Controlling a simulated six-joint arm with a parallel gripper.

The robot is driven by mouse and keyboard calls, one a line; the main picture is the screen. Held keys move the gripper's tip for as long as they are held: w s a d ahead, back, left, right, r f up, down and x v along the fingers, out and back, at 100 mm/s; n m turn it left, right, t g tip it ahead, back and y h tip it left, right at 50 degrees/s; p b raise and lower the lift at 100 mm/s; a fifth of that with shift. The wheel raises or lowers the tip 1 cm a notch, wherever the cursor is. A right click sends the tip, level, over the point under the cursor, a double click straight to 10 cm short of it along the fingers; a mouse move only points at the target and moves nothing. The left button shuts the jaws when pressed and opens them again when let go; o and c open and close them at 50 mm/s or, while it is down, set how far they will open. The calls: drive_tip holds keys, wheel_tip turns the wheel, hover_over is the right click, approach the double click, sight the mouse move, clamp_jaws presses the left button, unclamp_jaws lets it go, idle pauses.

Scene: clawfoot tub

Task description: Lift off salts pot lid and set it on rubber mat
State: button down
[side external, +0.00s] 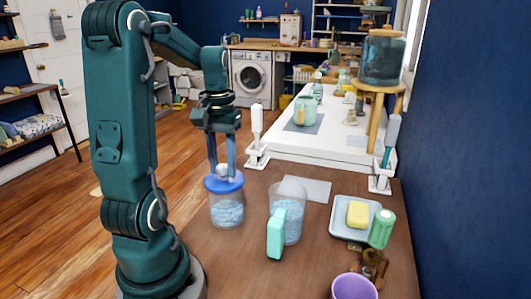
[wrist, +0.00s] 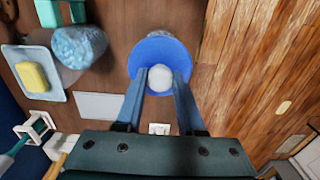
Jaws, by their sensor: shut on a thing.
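The salts pot (side external: 227,212) is a clear jar of pale blue salts on the brown wooden table. Its blue round lid (side external: 212,185) is at the pot's mouth; I cannot tell whether a small gap lies under it. My gripper (side external: 222,170) points down and is shut on the lid's white knob (wrist: 161,77), with one finger on each side. The lid (wrist: 160,47) hides most of the pot in the wrist view. A flat grey rectangle (side external: 307,190), likely the rubber mat, lies bare on the table behind the pots; it also shows in the wrist view (wrist: 99,106).
A tray (side external: 339,228) with yellow soap (side external: 358,214), a green bottle (side external: 381,228) and a purple cup (side external: 354,287) are farther right.

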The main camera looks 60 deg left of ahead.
sight(224, 166)
drive_tip(key=shift+r, duration=0.25)
drive_tip(key=shift+r, duration=1.95)
drive_tip(key=shift+w+d, duration=0.1)
drive_tip(key=w+d+m, duration=0.2)
drive_tip(key=d, duration=0.2)
drive_tip(key=w+d+m, duration=0.3)
drive_tip(key=d, duration=0.2)
drive_tip(key=w+d+m, duration=0.2)
drive_tip(key=d+m, duration=0.1)
drive_tip(key=d, duration=0.2)
drive_tip(key=shift+w+d+r, duration=0.15)
drive_tip(key=shift+r, duration=0.05)
drive_tip(key=shift+w+d+r+m, duration=0.1)
drive_tip(key=shift+d+r+m, duration=0.05)
drive_tip(key=shift+d+m, duration=0.4)
